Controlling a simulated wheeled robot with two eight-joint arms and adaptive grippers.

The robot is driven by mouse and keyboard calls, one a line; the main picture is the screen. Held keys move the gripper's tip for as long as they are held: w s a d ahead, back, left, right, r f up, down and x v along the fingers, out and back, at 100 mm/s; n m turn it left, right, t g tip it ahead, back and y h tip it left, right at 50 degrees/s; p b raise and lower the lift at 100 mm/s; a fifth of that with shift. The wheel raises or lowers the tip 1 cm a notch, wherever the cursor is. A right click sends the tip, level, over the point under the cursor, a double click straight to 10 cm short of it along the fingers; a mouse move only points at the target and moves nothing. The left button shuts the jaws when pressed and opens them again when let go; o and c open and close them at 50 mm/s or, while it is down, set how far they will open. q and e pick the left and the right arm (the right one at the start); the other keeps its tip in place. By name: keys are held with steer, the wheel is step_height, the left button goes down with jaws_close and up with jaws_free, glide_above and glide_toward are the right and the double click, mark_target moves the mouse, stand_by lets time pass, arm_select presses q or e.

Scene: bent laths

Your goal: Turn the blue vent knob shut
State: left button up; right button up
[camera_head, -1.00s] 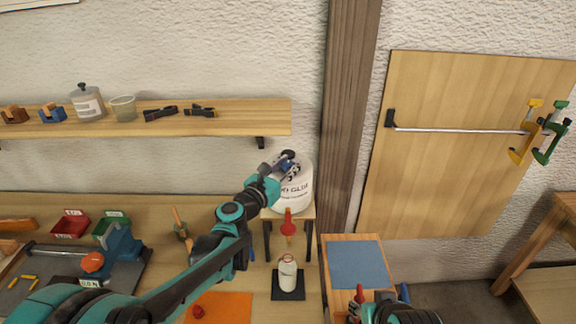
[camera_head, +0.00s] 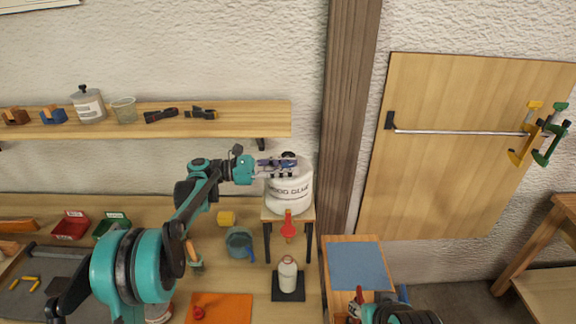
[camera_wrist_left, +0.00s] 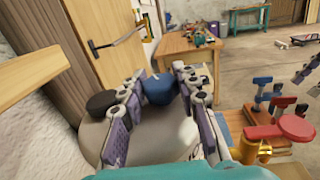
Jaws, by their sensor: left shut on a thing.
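The blue vent knob (camera_wrist_left: 158,88) sits on top of the white glue tank (camera_head: 289,192), beside a black cap (camera_wrist_left: 101,103). My left gripper (camera_head: 288,161) reaches in level from the left over the tank top. In the left wrist view its purple-grey fingers stand on both sides of the knob, shut on it. In the head view the fingers mostly hide the knob. Only teal and black parts of my right arm show at the bottom edge of the head view; the state of its jaws cannot be made out.
The tank stands on a small stand (camera_head: 267,240). A red-handled tap (camera_head: 289,225) is at its front, above a white bottle (camera_head: 287,274) on a dark pad. A wooden shelf (camera_head: 230,122) runs behind to the left. A wooden post (camera_head: 345,120) rises close right of the tank.

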arm_select(q)
steer(key=shift+m+g+y+p, duration=0.15)
steer(key=shift+m+g+p, duration=0.35)
steer(key=shift+m+g, duration=0.85)
steer(key=shift+m+g+y+p, duration=0.15)
steer(key=shift+m+g+p, duration=0.5)
steer(key=shift+g, duration=1.2)
steer(key=o, duration=1.2)
steer(key=shift+d, duration=0.1)
steer(key=v, duration=0.7)
steer(key=shift+w+a, duration=0.15)
steer(key=shift+a, duration=0.05)
steer(key=shift+c, duration=0.2)
